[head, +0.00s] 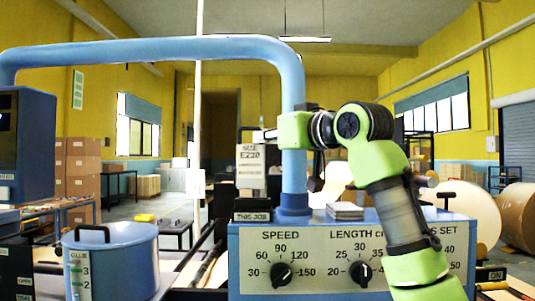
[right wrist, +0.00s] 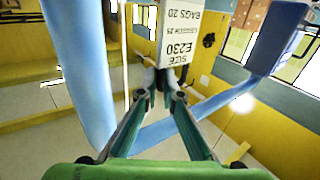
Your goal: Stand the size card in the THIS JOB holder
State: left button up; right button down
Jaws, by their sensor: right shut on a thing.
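The size card (head: 250,155), a pale card printed SIZE E230, is upright above the THIS JOB holder (head: 253,216), a small dark block with a white label on top of the blue control box. I cannot tell whether the card's lower edge touches the holder. My right gripper (head: 264,136) reaches left past the blue upright pipe and is shut on the card near its top. In the right wrist view the card (right wrist: 181,45) shows upside down at the fingertips (right wrist: 163,84). My left gripper is not in view.
A blue bent pipe (head: 293,110) rises right beside the card and holder. A small pale stack (head: 345,210) lies on the control box (head: 350,240), which has SPEED and LENGTH dials. A blue glue pot (head: 120,265) stands left. A blue box (head: 22,140) hangs far left.

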jog(key=f, duration=0.2)
jog(key=f+p, duration=0.1)
jog(key=f, duration=0.1)
jog(key=shift+w+d, duration=0.2)
jog(key=shift+w, duration=0.05)
jog(key=c, duration=2.2)
grip_release()
pick_arm(q)
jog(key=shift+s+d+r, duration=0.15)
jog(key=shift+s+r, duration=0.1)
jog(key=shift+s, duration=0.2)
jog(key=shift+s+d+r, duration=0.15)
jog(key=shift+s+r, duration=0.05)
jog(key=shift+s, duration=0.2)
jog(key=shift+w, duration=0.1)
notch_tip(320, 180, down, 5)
jog(key=b, duration=0.4)
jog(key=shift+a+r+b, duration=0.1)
jog(key=shift+b, duration=0.3)
pick_arm(e)
jog(key=v, duration=1.2)
